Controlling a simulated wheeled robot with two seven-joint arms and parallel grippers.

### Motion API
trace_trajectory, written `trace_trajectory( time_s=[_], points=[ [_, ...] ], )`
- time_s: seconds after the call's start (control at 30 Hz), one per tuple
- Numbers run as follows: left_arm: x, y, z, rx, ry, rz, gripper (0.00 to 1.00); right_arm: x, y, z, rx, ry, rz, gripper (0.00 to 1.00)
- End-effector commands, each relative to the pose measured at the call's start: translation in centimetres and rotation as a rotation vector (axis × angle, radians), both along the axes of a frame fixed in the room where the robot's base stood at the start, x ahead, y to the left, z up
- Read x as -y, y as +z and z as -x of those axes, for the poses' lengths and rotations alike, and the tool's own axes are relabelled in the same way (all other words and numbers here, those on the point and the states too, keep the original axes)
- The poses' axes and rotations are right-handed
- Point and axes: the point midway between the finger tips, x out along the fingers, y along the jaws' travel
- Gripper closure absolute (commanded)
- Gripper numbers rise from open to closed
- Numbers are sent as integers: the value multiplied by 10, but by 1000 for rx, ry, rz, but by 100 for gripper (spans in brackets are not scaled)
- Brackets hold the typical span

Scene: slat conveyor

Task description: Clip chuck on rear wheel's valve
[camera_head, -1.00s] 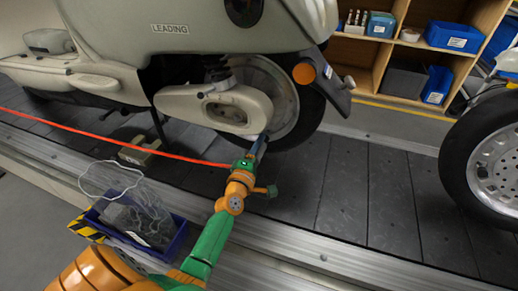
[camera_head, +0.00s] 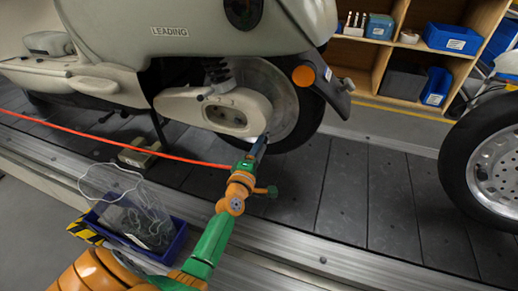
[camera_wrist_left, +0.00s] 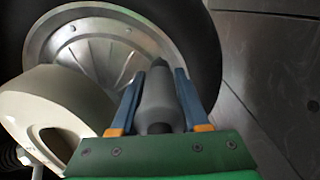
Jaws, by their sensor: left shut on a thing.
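The scooter's rear wheel (camera_head: 284,122) has a black tyre and a pale metal rim, partly behind a cream swingarm cover. My left gripper (camera_head: 261,142) is at the near lower side of this wheel, close to the rim. In the left wrist view, my left gripper (camera_wrist_left: 155,85) is shut on a grey tapered chuck (camera_wrist_left: 157,98), whose dark tip points at the lower right part of the rim (camera_wrist_left: 100,45). I cannot make out the valve, nor whether the tip touches the wheel. A red hose (camera_head: 140,150) runs from the left to the gripper. My right gripper is out of view.
The cream scooter (camera_head: 110,80) marked LEADING stands on the dark slat conveyor (camera_head: 340,190). Another wheel (camera_head: 490,165) stands at the right. A blue bin (camera_head: 170,250) with wire and grey contents is beside my left arm. Shelves with blue boxes (camera_head: 452,38) stand behind.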

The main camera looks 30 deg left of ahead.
Motion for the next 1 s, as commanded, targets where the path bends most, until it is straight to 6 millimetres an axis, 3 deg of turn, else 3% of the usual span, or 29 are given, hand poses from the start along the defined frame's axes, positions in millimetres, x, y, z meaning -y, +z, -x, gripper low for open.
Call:
trace_trajectory(
  time_s=[0.5, 0.53, 0.63, 1.0],
  points=[
    [-2, 0, -8, 2, 1, 0, 100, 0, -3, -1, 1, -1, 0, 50],
    [-2, 0, -8, 1, 1, 0, 47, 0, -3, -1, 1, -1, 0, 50],
    [-2, 0, -8, 1, 0, 0, 20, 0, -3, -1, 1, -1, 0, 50],
    [-2, 0, -7, -1, 0, 0, 20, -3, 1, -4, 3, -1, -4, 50]
  ],
)
